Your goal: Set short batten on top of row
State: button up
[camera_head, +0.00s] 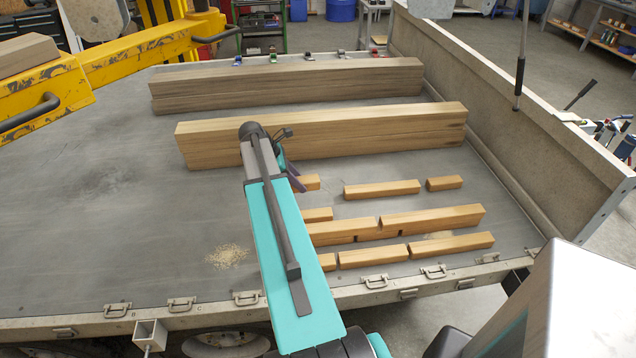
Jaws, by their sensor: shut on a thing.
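Light wooden battens lie in rows on the grey trailer bed (150,240), to the right of my arm. The far row shows a longer batten (382,189) and a short batten (444,183). The middle row has a long batten (432,218) and a batten (340,231) partly behind my arm, with a short piece (318,214) at or on its far side. The near row has several pieces end to end (450,244). My gripper (292,178) is shut on a short batten (308,182), mostly hidden by the fingers and arm.
Two stacks of big beams lie behind the battens, a nearer one (370,130) and a farther one (290,82). A raised side board (510,125) bounds the right. Sawdust (229,256) lies left of my arm. The left bed is clear. A yellow machine (140,55) stands at upper left.

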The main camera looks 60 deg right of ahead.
jog(key=w+a+r+n+b, duration=0.1)
jog(key=w+a+r, duration=0.1)
jog(key=w+a, duration=0.75)
jog(key=w+a+r+b, duration=0.1)
jog(key=w+a+r, duration=0.2)
jog(key=w+a, duration=0.7)
jog(key=w+a+r, duration=0.1)
jog(key=a+r, duration=0.1)
jog(key=a, duration=1.1)
jog(key=w+a+r+n+h, duration=0.1)
jog(key=a+r, duration=0.2)
jog(key=a, duration=1.1)
jog(key=shift+a+t+b, duration=0.15)
jog(key=shift+t+b, duration=0.15)
jog(key=shift+b, duration=0.1)
jog(key=shift+f, duration=0.1)
